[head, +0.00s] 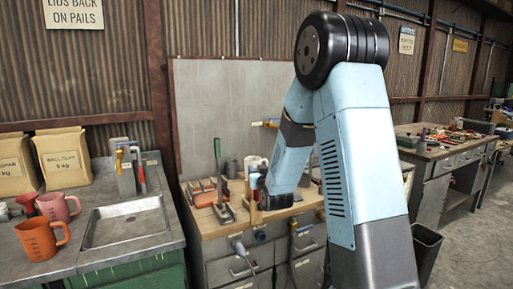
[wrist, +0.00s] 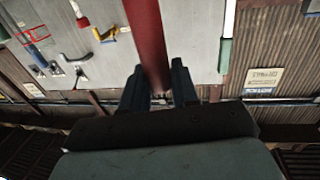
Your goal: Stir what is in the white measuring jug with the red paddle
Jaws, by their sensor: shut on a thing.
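In the wrist view my gripper (wrist: 158,84) is shut on a long red piece, which I take to be the red paddle (wrist: 147,38). The paddle runs up from between the fingers and out of the top of the picture. In the head view my blue arm reaches down over the wooden workbench, and I cannot make out the fingers or paddle there. I cannot pick out a white measuring jug in either view. An orange jug (head: 38,239) and a pink jug (head: 59,207) stand on the left counter.
A sink (head: 126,222) is set in the left metal counter (head: 93,258), with paper bags (head: 62,157) at its back. Hand tools crowd the wooden workbench (head: 212,234). Another cluttered bench (head: 433,153) stands right. Open floor (head: 468,245) lies at lower right.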

